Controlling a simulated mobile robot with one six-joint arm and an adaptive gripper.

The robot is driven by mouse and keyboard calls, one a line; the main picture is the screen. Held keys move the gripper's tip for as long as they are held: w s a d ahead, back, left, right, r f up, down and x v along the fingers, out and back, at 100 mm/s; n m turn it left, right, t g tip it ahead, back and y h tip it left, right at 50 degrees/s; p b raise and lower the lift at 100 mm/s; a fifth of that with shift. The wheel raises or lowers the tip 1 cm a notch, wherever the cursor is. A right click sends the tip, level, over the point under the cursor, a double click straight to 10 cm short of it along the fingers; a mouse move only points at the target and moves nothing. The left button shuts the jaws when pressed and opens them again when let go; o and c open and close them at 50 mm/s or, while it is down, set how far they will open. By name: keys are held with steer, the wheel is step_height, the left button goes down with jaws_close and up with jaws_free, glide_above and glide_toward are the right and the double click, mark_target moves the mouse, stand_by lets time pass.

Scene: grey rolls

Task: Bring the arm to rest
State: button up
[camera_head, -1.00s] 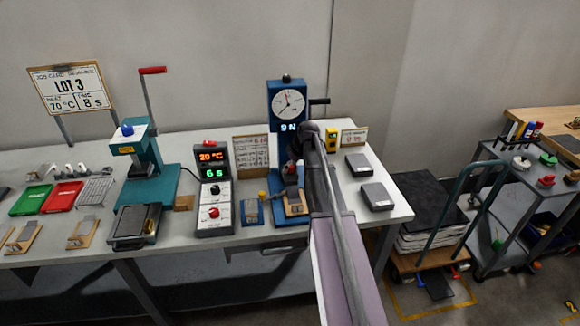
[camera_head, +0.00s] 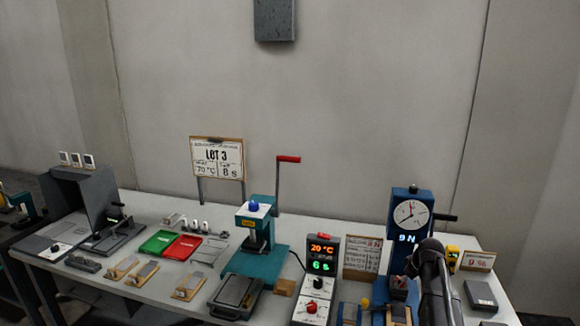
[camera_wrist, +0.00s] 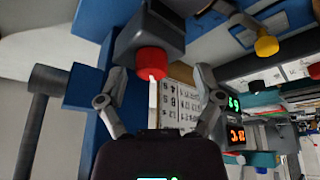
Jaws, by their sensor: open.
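My arm (camera_head: 432,272) reaches up from the bottom right in the head view, its end in front of the blue force tester (camera_head: 400,202) with a round dial and a "9 N" readout. In the wrist view my gripper (camera_wrist: 160,78) has its two fingers spread wide, with nothing held between them. A red cylindrical knob (camera_wrist: 151,63) on a dark grey block lies just beyond and between the fingertips; I cannot tell whether they touch the block. In the head view my fingers are hidden behind the arm.
A "LOT 3" sign (camera_head: 217,157) stands behind. Open space lies above the bench.

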steer(key=shift+s+a+r, duration=0.2)
steer(key=shift+s+r, duration=0.15)
steer(key=shift+s, duration=0.2)
steer(key=s+a+f+m+g+h, duration=0.1)
steer(key=s+a+m+g, duration=0.3)
steer(key=s+a, duration=1.8)
steer(key=shift+s+a+f+m+h, duration=0.2)
steer(key=shift+s+f+m+h, duration=0.1)
steer(key=shift+f+m, duration=0.35)
